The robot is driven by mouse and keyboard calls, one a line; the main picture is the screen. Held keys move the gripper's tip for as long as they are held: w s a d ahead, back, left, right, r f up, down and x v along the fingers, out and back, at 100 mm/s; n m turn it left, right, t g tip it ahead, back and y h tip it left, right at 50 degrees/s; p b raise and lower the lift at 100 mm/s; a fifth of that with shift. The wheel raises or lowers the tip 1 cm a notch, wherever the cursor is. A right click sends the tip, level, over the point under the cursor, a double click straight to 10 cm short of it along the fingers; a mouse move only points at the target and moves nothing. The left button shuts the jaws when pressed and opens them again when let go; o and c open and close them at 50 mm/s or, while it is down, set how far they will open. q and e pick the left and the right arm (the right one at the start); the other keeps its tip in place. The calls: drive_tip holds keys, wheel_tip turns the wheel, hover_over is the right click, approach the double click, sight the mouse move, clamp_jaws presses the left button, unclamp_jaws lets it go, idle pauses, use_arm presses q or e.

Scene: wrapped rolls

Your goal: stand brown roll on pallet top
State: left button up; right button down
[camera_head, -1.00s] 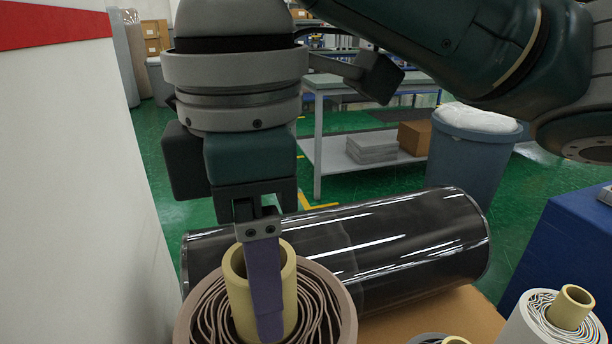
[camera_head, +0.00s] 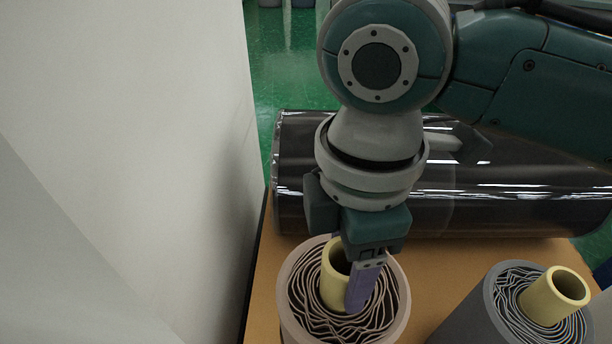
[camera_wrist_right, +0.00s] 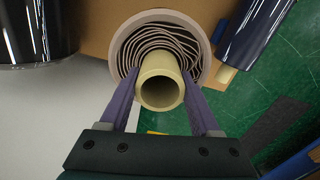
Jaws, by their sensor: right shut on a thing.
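The brown roll (camera_head: 290,298) stands roughly upright at the lower middle of the head view, with a pinkish-brown outer wrap, wavy layers and a pale yellow core tube. It also shows in the right wrist view (camera_wrist_right: 122,45). My right gripper (camera_head: 350,288) is shut on the core, one purple finger on each side in the wrist view (camera_wrist_right: 160,80). The pallet top (camera_head: 440,262) is a flat tan surface behind and beside the roll. The roll's underside is hidden, so I cannot tell whether it touches the top. My left gripper is out of view.
A large black film-wrapped roll (camera_head: 500,215) lies across the back of the pallet top. A grey roll (camera_head: 478,305) with a yellow core is at the right. A white wall (camera_head: 150,130) rises close on the left. Bare tan surface shows between the rolls.

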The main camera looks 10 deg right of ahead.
wheel_tip(320, 180, down, 6)
drive_tip(key=shift+r+b, duration=0.25)
drive_tip(key=shift+b, duration=0.6)
drive_tip(key=shift+f, duration=0.35)
drive_tip(key=shift+f, duration=0.2)
drive_tip(key=shift+c, duration=0.5)
unclamp_jaws()
